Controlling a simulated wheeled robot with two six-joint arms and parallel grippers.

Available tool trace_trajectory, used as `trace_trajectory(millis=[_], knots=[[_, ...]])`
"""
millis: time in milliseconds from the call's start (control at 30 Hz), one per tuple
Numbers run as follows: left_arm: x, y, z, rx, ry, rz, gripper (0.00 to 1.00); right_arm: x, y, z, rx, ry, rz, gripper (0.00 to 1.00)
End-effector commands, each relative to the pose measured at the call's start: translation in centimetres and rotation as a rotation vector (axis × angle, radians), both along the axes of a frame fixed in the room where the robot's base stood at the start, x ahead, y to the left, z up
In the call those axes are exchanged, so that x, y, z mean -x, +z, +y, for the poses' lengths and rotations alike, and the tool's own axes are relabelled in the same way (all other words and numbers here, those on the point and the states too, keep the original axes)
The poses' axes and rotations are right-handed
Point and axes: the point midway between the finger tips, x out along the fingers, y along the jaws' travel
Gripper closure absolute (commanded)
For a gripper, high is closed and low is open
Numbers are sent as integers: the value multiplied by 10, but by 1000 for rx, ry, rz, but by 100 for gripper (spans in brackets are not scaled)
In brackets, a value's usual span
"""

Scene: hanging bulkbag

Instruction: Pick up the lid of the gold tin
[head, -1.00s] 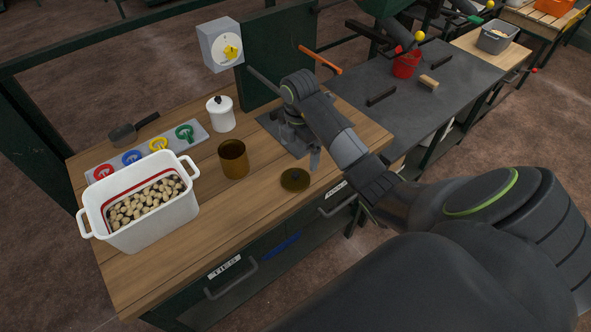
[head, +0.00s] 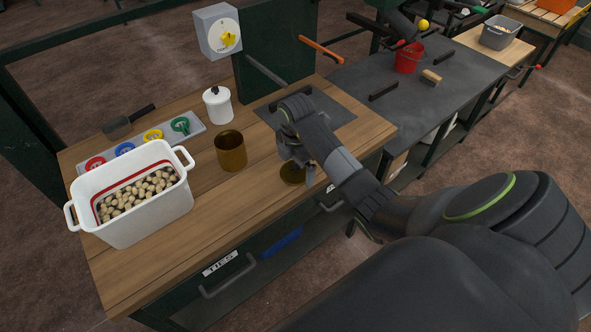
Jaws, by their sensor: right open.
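The gold tin (head: 231,151) stands upright and open on the wooden bench. Its round gold lid (head: 291,174) lies flat on the bench to the right of the tin, near the front edge. My right gripper (head: 297,172) is open and points down over the lid, hiding part of it. I cannot tell whether the fingers touch the lid. My left gripper does not show.
A white tub (head: 135,222) of nut-like pieces stands at the left. A white lidded canister (head: 218,106) is behind the tin. A tray with coloured round tags (head: 153,136) and a scoop (head: 118,127) lie at the back left. A dark mat (head: 330,112) lies behind my gripper.

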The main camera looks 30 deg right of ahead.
Motion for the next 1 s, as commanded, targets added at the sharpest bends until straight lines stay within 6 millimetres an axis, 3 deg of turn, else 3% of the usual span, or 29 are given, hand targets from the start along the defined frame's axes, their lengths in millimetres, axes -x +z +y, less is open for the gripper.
trace_trajectory(millis=[200, 533, 833, 1000], knots=[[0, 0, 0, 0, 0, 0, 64, 0, -1, 0, 0, 0, 0, 0], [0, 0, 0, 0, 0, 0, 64, 0, -1, 0, 0, 0, 0, 41], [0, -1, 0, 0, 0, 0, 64, -1, 5, 0, 0, 0, -2, 41], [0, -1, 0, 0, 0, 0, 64, -1, 36, 0, 2, 1, -5, 41]])
